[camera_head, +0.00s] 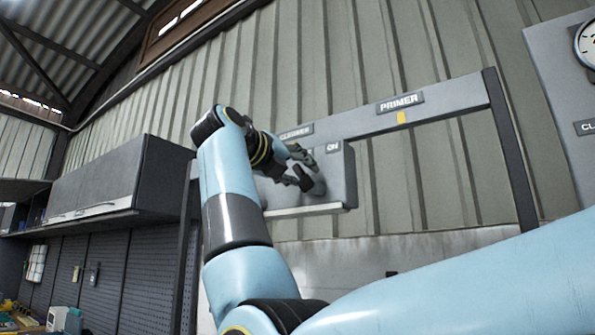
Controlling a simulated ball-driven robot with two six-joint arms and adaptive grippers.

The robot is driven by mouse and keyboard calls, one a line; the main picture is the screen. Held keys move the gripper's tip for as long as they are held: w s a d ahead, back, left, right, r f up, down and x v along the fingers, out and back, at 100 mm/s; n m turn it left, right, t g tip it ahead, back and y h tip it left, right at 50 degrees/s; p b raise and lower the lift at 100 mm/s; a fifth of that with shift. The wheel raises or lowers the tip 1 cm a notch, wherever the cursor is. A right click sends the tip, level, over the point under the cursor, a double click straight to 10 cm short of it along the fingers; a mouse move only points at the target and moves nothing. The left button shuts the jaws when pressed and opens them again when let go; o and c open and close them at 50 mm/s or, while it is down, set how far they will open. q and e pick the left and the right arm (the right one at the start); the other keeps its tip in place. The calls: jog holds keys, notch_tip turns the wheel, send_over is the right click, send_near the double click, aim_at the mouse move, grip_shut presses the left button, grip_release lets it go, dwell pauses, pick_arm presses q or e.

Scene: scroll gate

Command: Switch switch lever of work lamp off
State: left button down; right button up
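A grey switch box (347,180) is mounted on the rack on the wall, with an "ON" label (333,147) at its upper right. The switch lever cannot be clearly told apart, as my gripper and wrist cover much of the box's left part. Whether the fingers touch the box or lever cannot be told. The work lamp cannot be identified.
A grey rail with a "PRIMER" label (400,102) runs above the box to a dark post (510,150). A dark wall cabinet (120,185) is at the left. A panel with a round gauge (587,42) is at the right edge. The ribbed wall stands behind.

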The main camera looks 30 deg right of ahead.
notch_tip(320, 180, up, 10)
dwell(0.4)
